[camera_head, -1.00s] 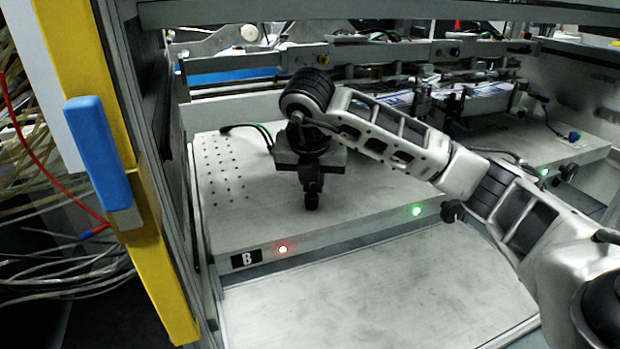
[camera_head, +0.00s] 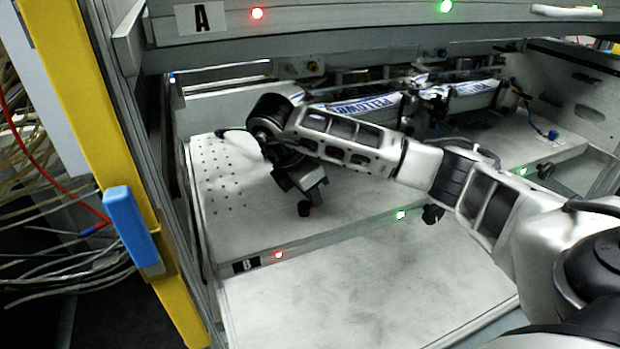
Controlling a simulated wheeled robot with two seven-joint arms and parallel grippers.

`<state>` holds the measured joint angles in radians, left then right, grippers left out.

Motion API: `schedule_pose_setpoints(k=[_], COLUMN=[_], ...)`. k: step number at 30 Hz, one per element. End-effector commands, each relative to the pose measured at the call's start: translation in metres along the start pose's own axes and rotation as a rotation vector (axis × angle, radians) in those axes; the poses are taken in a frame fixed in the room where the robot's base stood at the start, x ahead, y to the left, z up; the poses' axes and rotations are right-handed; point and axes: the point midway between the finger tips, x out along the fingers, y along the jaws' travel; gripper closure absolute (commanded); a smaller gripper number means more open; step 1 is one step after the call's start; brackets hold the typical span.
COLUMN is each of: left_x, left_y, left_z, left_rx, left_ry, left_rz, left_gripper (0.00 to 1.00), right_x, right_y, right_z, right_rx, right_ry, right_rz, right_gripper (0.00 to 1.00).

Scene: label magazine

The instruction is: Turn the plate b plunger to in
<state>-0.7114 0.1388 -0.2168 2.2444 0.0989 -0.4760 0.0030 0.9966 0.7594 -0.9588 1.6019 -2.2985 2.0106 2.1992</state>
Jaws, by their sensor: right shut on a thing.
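Plate B is the light grey plate (camera_head: 235,215) with a grid of small holes at its left and a black B label (camera_head: 246,265) on its front edge. The plate b plunger (camera_head: 304,209) shows as a small black round end on the plate's left half. My right gripper (camera_head: 301,195) is shut on it, reaching in from the right. The gripper body is tilted, its upper part leaning to the left. It hides most of the plunger, so I cannot tell its in or out position. My left gripper is not in view.
Plate A's front edge, with its A label (camera_head: 202,18), hangs above. A red lamp (camera_head: 279,255) and a green lamp (camera_head: 401,215) are lit on plate B's edge, near a black knob (camera_head: 433,213). A yellow post (camera_head: 75,80) with a blue handle (camera_head: 130,225) bounds the left.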

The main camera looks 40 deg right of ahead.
Motion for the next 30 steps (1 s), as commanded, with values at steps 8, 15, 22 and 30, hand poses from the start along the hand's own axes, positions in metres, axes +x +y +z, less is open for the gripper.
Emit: schedule_pose_setpoints(k=[8,15,22,30], left_x=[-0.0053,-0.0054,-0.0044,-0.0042], left_y=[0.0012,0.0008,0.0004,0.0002], left_z=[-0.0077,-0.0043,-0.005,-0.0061], left_rx=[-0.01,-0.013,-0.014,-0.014], left_ry=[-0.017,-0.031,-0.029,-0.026], left_rz=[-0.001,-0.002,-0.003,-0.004], left_gripper=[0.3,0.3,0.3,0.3], right_x=[-0.0026,-0.0012,-0.0005,-0.0005], right_y=[-0.002,-0.0028,-0.0029,-0.0029], right_z=[0.0003,-0.0004,-0.0007,-0.0008], right_rx=[0.13,0.178,0.186,0.185], right_ry=[0.002,0.003,0.003,0.003], right_rz=[-0.053,-0.071,-0.074,-0.074], right_gripper=[1.0,1.0,1.0,0.73])
